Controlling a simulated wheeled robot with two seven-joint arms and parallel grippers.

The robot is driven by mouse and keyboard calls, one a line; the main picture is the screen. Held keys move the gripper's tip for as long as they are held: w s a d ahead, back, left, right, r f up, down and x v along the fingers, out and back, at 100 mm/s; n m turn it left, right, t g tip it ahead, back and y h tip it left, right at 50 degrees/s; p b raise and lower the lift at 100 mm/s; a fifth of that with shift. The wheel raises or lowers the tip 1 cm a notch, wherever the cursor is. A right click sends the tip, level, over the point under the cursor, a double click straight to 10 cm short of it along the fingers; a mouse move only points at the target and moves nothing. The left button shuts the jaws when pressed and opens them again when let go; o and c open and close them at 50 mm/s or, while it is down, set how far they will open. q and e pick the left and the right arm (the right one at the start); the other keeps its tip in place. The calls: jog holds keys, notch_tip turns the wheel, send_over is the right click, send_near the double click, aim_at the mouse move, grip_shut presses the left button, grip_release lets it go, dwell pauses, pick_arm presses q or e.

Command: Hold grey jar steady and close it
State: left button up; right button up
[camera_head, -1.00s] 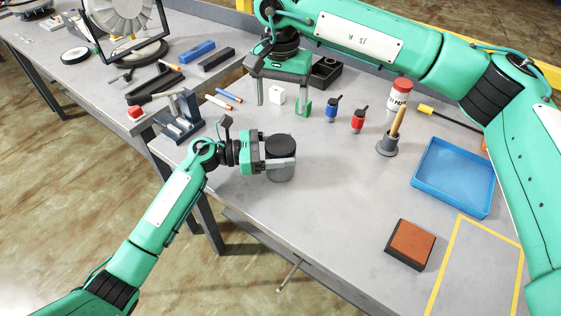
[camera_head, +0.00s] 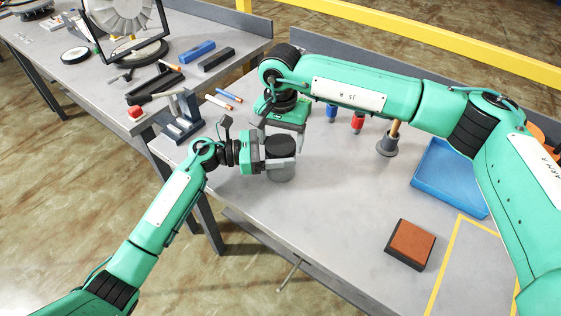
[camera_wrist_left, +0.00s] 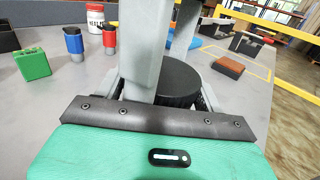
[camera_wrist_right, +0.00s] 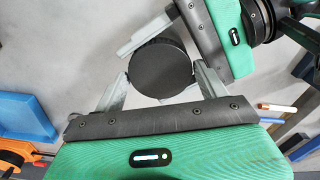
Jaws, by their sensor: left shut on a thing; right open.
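The grey jar (camera_head: 281,174) stands upright on the table with a round black lid (camera_head: 280,145) at its top. The lid also shows in the left wrist view (camera_wrist_left: 178,80) and the right wrist view (camera_wrist_right: 160,68). I cannot tell how the lid is seated. My left gripper (camera_head: 278,164) is shut on the jar's side, below the lid. My right gripper (camera_wrist_right: 161,75) is open above the jar, pointing down, with one finger on each side of the lid. In the left wrist view its fingers hang close to the lid; contact is unclear.
A blue tray (camera_head: 447,180), a brown-topped block (camera_head: 410,245) and a grey holder (camera_head: 387,146) stand to the right. Blue (camera_wrist_left: 73,43) and red (camera_wrist_left: 109,38) bottles and a green block (camera_wrist_left: 32,63) stand beyond the jar. Table front is mostly clear.

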jog(key=c, duration=0.7)
jog(key=o, duration=1)
jog(key=shift+o, duration=0.2)
jog(key=shift+r, duration=2.3)
jog(key=shift+c, duration=1.3)
jog(key=n, duration=0.1)
jog(key=r+n, duration=0.1)
jog(key=n, duration=0.2)
jog(key=shift+r+n, duration=0.3)
jog(key=n, duration=0.1)
jog(key=r+n, duration=0.1)
jog(key=n, duration=0.3)
jog(key=shift+r, duration=0.3)
